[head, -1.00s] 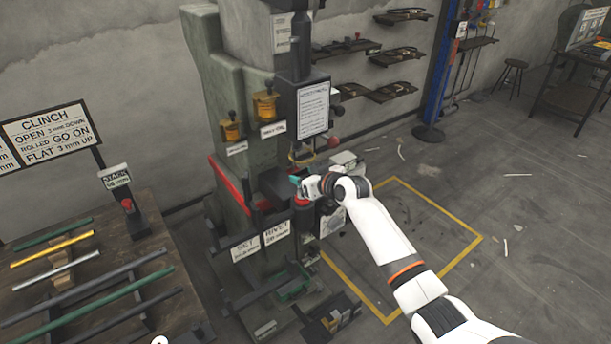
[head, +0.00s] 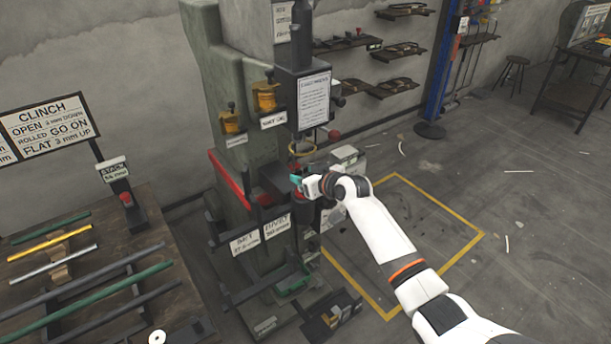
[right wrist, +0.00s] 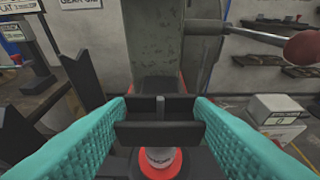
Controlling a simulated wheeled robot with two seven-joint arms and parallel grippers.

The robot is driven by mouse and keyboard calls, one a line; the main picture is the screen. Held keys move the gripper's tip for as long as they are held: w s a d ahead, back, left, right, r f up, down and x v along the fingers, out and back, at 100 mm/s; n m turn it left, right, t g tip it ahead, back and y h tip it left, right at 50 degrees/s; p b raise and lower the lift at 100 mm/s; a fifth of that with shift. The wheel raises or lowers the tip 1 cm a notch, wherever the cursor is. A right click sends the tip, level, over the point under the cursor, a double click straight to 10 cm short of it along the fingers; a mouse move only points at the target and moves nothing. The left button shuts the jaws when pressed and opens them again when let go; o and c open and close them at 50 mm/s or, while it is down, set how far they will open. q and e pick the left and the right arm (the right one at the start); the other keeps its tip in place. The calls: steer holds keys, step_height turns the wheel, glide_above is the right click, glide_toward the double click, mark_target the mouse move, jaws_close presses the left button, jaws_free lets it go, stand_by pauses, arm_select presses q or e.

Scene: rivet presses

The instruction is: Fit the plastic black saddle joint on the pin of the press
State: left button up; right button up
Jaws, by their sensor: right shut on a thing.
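My right gripper (head: 297,181) is at the front of the press (head: 235,95), below its ram. In the right wrist view its teal fingers (right wrist: 160,122) are shut on the black saddle joint (right wrist: 160,133), a small part with two upright walls and a post between them. The joint sits level between the fingertips. Below it, a pale upright post with a red collar (right wrist: 160,166) shows on the press. The joint appears above the post; its underside is hidden, so I cannot tell whether they touch. My left gripper is not in view.
A red-knobbed lever (right wrist: 302,46) sticks out at upper right in the wrist view. A pale box (head: 345,155) stands right of the gripper. A table with several rods (head: 80,270) is at left. Floor inside the yellow outline (head: 425,230) is mostly clear.

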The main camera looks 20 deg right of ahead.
steer(key=o, duration=1)
steer(key=v, duration=1.2)
steer(key=shift+b, duration=0.3)
